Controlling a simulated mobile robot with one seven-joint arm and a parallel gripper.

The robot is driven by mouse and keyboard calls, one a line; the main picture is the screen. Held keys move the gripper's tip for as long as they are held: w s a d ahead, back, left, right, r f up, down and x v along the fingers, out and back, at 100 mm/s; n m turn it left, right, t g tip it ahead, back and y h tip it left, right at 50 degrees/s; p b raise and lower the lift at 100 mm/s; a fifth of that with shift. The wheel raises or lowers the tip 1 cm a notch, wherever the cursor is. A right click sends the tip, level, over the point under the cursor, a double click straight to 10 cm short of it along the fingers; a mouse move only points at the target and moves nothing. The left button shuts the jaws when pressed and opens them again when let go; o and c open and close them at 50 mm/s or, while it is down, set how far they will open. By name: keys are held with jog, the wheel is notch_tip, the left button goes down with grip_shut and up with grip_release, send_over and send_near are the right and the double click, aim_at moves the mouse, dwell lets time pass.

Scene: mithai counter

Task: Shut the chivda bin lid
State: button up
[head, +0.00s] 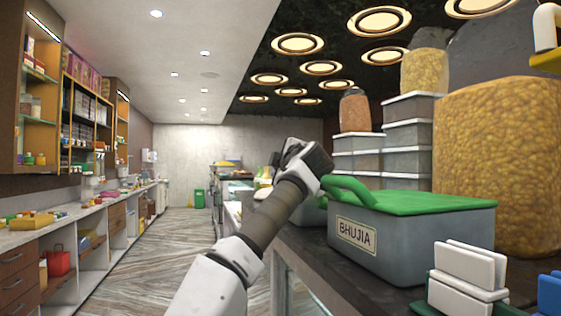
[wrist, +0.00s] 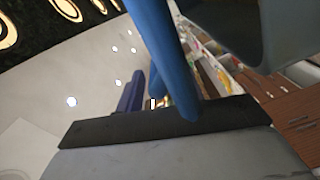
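No label reading chivda is visible in either view. A grey bin labelled BHUJIA (head: 405,240) stands on the counter in the head view, with its green lid (head: 420,203) on top and a looped green handle at its left end. Part of another bin (head: 310,216) shows behind it, mostly hidden by my arm and the front bin. My gripper (head: 318,163) is raised left of and above the BHUJIA bin; its fingertips are not clear. In the wrist view, a long blue bar (wrist: 165,60) crosses in front of my gripper; whether it is held cannot be told.
Stacked grey containers (head: 405,135) and large sacks of yellow snack (head: 495,140) stand behind the bin. White cards in a holder (head: 465,275) sit at the front right. A grey shape (wrist: 265,30) fills the wrist view's upper right. The aisle (head: 165,250) is clear.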

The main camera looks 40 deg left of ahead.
notch_tip(320, 180, up, 20)
jog(key=p, duration=1.1)
